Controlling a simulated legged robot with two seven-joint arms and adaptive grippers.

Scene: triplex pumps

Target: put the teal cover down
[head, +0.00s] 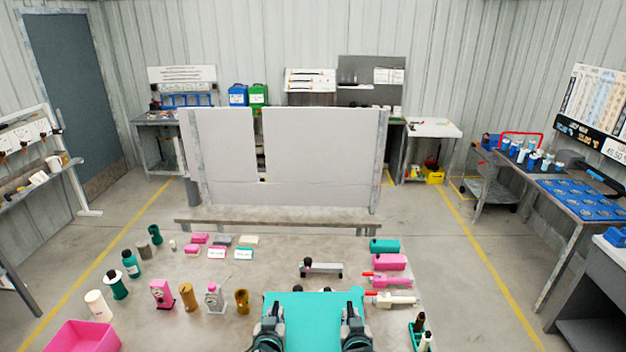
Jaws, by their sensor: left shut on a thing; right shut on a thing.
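The teal cover (312,308) is a flat, wide piece at the bottom middle of the head view, over the near part of the table (215,262). My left gripper (270,318) is shut on its left side and my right gripper (350,318) is shut on its right side. The cover's near part runs down between the two grippers. Whether it touches the table or hangs just above it I cannot tell.
A black-knobbed metal part (322,268) lies just beyond the cover. A brass cylinder (242,301) stands close on the left. Pink blocks (390,262) and a white part with a red tip (392,299) lie on the right. A pink bin (82,337) is at the near left.

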